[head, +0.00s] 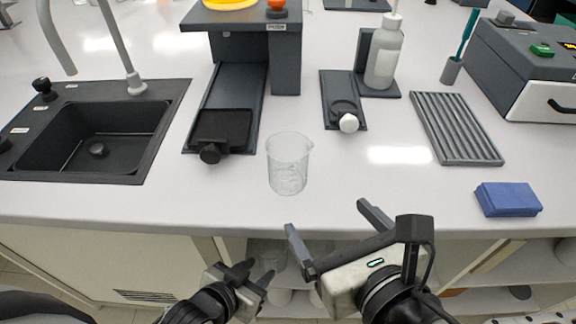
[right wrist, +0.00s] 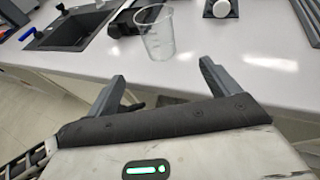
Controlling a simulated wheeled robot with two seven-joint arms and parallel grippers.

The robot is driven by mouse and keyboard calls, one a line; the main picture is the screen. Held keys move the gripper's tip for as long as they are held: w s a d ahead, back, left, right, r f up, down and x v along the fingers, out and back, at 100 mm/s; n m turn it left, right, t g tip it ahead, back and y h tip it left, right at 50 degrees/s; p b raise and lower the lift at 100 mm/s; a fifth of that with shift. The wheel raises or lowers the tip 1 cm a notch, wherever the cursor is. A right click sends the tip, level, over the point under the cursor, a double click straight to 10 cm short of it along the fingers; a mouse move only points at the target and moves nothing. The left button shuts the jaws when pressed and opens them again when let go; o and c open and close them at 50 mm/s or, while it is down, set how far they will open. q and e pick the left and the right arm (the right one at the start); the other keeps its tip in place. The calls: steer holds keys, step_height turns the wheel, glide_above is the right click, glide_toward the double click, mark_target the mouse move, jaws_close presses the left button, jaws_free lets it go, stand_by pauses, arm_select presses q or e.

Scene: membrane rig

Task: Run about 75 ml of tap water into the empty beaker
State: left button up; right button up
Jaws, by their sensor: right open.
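The clear glass beaker (head: 289,165) stands upright and looks empty near the front edge of the bench, right of the sink; it also shows in the right wrist view (right wrist: 157,38). The dark sink (head: 93,138) has a grey tap (head: 120,48) whose spout (head: 53,38) hangs over its left back part. A black knob (head: 42,86) sits on the sink's rim. My right gripper (head: 330,220) is open and empty, in front of and right of the beaker, not touching it. My left gripper (head: 262,267) is low before the bench front, its fingers apart and empty.
A ribbed grey tray (head: 455,127) and blue cloth (head: 508,198) lie right. Bench around the beaker is clear.

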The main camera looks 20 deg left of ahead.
mark_target(296, 178)
steer(key=b+x, duration=0.3)
steer(key=x, duration=0.6)
steer(key=shift+w+a+f+b, duration=0.15)
steer(key=shift+w+a+b, duration=0.15)
steer(key=shift+b, duration=0.1)
steer(key=shift+x, duration=2.9)
arm_select(q)
steer(key=shift+w+d+f, duration=0.2)
steer(key=shift+d+f, duration=0.2)
steer(key=shift+f, duration=0.4)
arm_select(e)
steer(key=c, duration=1.1)
